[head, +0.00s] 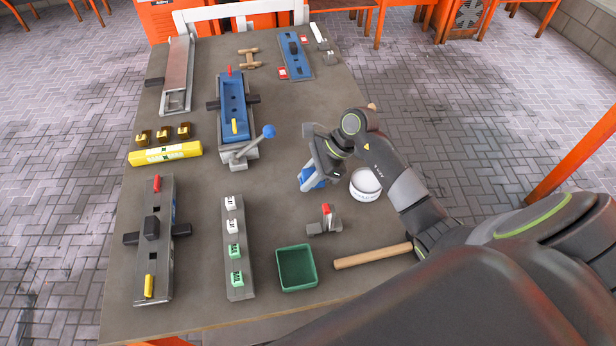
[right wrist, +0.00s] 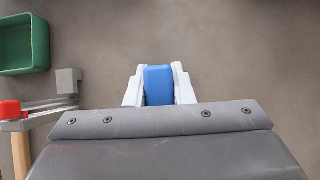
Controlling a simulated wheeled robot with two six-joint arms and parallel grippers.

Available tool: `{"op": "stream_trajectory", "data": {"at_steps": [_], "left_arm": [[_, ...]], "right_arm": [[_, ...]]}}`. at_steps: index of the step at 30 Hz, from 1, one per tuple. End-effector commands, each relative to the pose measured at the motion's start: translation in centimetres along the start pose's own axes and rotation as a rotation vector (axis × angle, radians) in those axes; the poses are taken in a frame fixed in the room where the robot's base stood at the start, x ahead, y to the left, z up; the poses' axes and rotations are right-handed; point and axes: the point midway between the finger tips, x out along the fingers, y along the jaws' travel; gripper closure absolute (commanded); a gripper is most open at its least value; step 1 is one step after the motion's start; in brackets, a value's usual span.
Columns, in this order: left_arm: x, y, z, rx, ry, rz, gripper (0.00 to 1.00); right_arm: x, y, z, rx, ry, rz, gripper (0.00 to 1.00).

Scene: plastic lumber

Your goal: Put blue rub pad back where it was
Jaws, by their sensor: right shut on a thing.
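The blue rub pad (right wrist: 158,86) is between the two pale fingers of my right gripper (right wrist: 159,88) in the right wrist view. In the head view the pad (head: 309,179) shows as a blue piece under my right gripper (head: 312,182), left of a white round tub. The gripper is shut on it. Whether the pad touches the table cannot be told. My left gripper is not in view.
The white tub (head: 365,184) stands close right of my gripper. A red-topped grey block (head: 325,220), a green bin (head: 297,268) and a wooden stick (head: 373,256) lie nearer. A blue vise-like fixture (head: 233,110) with a blue-knobbed lever stands left. Table between is clear.

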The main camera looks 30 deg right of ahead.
Motion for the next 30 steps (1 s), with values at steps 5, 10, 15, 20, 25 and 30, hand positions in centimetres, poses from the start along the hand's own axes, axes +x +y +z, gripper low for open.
{"op": "stream_trajectory", "data": {"at_steps": [5, 10, 15, 20, 25, 30], "left_arm": [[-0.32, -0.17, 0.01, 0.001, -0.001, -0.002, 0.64], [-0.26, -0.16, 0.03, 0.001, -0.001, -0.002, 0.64], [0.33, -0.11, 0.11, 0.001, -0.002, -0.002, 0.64], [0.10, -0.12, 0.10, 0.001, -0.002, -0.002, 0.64], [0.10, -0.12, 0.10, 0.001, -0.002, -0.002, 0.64], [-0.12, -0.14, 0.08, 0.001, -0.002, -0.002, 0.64]], "right_arm": [[0.93, 0.04, -0.62, 0.000, 0.000, 0.000, 1.00], [0.91, 0.02, -0.62, -0.001, 0.000, 0.000, 1.00], [1.26, 0.01, -0.87, -0.001, 0.000, 0.000, 1.00], [1.09, 0.02, -0.76, -0.001, 0.001, 0.000, 0.58], [1.08, 0.02, -0.75, -0.001, 0.001, 0.000, 0.57], [0.93, 0.02, -0.65, 0.000, 0.001, 0.000, 0.57]]}}
